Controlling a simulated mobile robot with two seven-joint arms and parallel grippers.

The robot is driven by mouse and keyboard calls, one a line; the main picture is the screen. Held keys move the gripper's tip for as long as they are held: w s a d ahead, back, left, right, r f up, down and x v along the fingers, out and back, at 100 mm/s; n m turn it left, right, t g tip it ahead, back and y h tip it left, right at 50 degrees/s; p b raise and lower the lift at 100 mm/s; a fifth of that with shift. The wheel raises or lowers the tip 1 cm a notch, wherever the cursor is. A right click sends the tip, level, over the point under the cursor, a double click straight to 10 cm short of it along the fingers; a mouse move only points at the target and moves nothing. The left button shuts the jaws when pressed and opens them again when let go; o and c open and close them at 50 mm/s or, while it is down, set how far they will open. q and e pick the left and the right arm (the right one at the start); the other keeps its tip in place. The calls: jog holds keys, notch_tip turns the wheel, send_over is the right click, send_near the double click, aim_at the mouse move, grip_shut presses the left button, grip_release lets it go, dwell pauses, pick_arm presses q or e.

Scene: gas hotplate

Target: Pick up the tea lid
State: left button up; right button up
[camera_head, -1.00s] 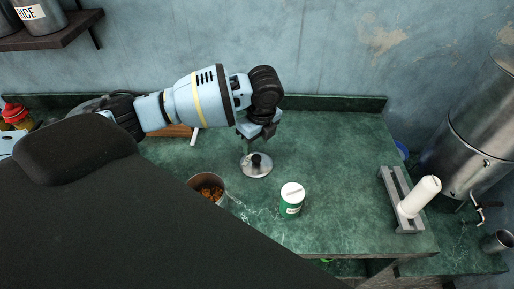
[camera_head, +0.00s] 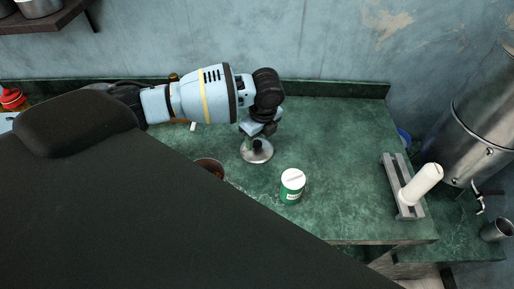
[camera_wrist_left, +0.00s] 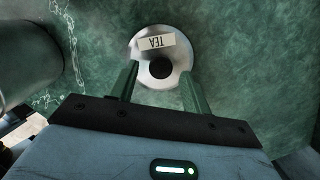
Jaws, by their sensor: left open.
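The tea lid (camera_head: 257,155) is a round metal disc with a black knob, lying flat on the green counter. In the left wrist view the lid (camera_wrist_left: 178,47) carries a white "TEA" label, and its black knob (camera_wrist_left: 160,69) shows between the fingers. My left gripper (camera_head: 254,143) is right above the lid with its fingers pointing down. In the wrist view the left gripper (camera_wrist_left: 160,88) is open, one finger on each side of the knob, with nothing held. Whether the fingers touch the lid cannot be told. My right gripper is not in view.
A pot (camera_head: 209,166) with brown contents stands left of the lid, partly hidden by my dark body.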

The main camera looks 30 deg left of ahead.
pick_arm(q)
jog(key=shift+w+a+f, duration=0.1)
jog(key=shift+f, duration=1.2)
jog(key=shift+c, duration=0.5)
jog(key=c, duration=0.8)
jog(key=shift+c, duration=0.2)
jog(key=shift+r, duration=0.1)
